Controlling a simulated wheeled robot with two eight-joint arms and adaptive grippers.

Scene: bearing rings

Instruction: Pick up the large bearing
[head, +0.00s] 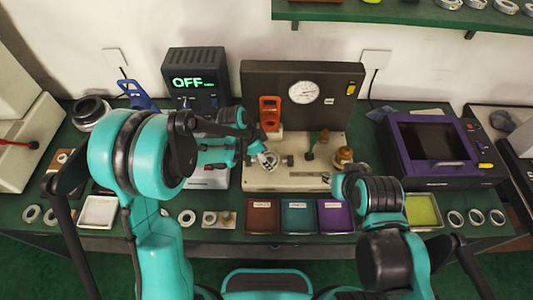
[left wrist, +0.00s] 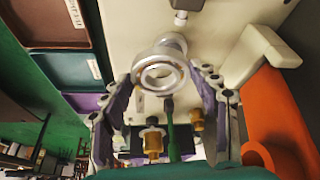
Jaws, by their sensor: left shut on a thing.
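A silver bearing ring (head: 268,160), which I take as the large bearing, is at my left gripper (head: 258,152), over the left part of the beige machine base (head: 285,180). In the left wrist view the ring (left wrist: 162,72) sits between the two fingertips (left wrist: 165,85), and the gripper is shut on it. I cannot tell whether the ring still touches the surface below. My right arm comes in from the right. Its gripper (head: 345,184) is mostly hidden behind its own wrist, so its opening does not show.
A dark gauge panel (head: 330,72) stands behind the base, with an orange part (head: 270,110) in front. Brown (head: 262,216), teal (head: 299,217) and purple (head: 336,216) trays line the front. A purple-framed device (head: 435,145) stands right. Several rings lie along the table's front edge.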

